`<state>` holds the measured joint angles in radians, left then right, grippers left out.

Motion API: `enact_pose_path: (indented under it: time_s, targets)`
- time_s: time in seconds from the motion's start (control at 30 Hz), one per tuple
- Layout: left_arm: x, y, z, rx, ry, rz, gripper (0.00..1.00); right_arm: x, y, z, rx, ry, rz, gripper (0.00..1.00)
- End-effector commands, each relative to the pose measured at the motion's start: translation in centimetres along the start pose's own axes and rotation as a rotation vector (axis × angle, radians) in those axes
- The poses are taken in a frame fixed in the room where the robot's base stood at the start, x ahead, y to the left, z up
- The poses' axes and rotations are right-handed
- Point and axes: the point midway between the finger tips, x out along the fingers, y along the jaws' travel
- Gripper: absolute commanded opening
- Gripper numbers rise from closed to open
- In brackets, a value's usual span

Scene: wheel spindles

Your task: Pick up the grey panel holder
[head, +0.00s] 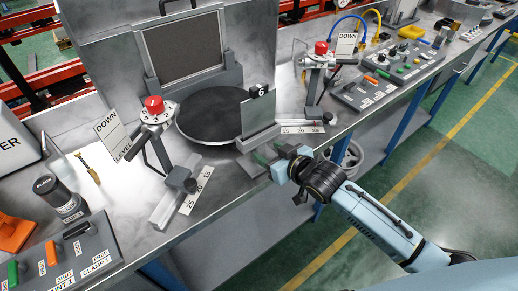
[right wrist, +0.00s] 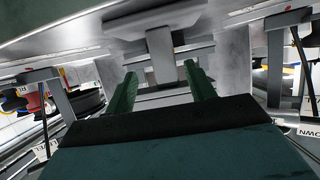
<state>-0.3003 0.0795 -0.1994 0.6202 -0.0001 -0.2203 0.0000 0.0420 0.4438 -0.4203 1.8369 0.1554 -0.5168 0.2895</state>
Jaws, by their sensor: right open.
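A grey upright plate on a low base, which looks like the grey panel holder (head: 257,118), stands at the front edge of the round black disc. A small black knob or tag shows at its top. My right gripper (head: 273,154) is just in front of its base, at the bench's front edge. My left gripper is out of view.
A dark square panel (head: 184,50) stands in a grey frame behind the black disc (head: 212,112). Posts with red knobs (head: 154,105) (head: 321,48) flank the disc. Control boxes (head: 70,258) (head: 390,75) sit at both ends. Floor is open at right.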

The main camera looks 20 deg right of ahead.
Motion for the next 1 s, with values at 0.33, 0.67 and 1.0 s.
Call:
enact_pose_path:
  time_s: [0.33,0.67,1.0]
  targets:
    - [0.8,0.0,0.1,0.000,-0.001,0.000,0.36,4.5,-0.6,0.0,-0.001,0.001,-0.001,0.55]
    - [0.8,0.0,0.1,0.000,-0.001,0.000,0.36,4.9,-0.6,0.0,-0.001,-0.001,-0.001,0.51]
    - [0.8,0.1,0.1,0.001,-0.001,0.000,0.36,4.8,-0.6,0.0,-0.001,-0.001,-0.001,0.06]
